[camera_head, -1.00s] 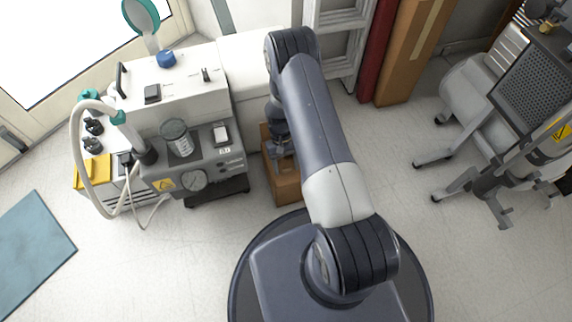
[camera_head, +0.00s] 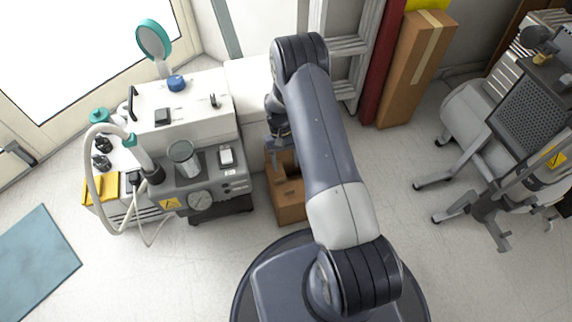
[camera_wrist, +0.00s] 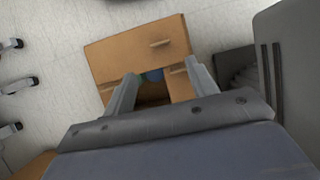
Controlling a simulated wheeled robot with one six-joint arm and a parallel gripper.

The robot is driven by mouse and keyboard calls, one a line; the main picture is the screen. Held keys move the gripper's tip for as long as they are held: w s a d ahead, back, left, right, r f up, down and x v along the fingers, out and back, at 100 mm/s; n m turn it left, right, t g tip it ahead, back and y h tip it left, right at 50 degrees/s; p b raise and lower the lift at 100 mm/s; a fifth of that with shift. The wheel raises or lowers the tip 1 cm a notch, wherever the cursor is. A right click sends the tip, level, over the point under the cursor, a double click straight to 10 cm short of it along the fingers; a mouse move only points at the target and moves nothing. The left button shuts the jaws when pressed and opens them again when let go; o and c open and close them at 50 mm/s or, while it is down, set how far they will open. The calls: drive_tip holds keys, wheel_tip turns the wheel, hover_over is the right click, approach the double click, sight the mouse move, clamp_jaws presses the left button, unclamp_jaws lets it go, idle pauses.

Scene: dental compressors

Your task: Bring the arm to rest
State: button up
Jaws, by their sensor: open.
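My arm stretches up from my base through the middle of the head view, bent at the elbow. My gripper (camera_head: 280,140) hangs below the elbow, partly hidden by the arm, above a brown box (camera_head: 289,208). In the wrist view my gripper (camera_wrist: 160,70) shows two grey fingers spread apart with nothing held between them. The brown box (camera_wrist: 125,50) lies beyond the fingertips, and a dark opening in it shows something green and blue inside. The fingers look apart from the box, but they hide part of it.
A dental compressor unit (camera_head: 205,180) with a hose stands left of the box. A white cabinet (camera_head: 250,85) is behind. A ladder (camera_head: 350,50), a tall carton (camera_head: 410,70) and a wheeled grey machine (camera_head: 480,130) stand to the right. Floor at the front left is clear around a blue mat (camera_head: 35,260).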

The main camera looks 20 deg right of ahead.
sight(289, 186)
drive_tip(key=b+x, duration=0.3)
drive_tip(key=x, duration=0.7)
drive_tip(key=shift+s+f, duration=0.1)
drive_tip(key=shift+f, duration=0.3)
drive_tip(key=shift+s+r, duration=0.1)
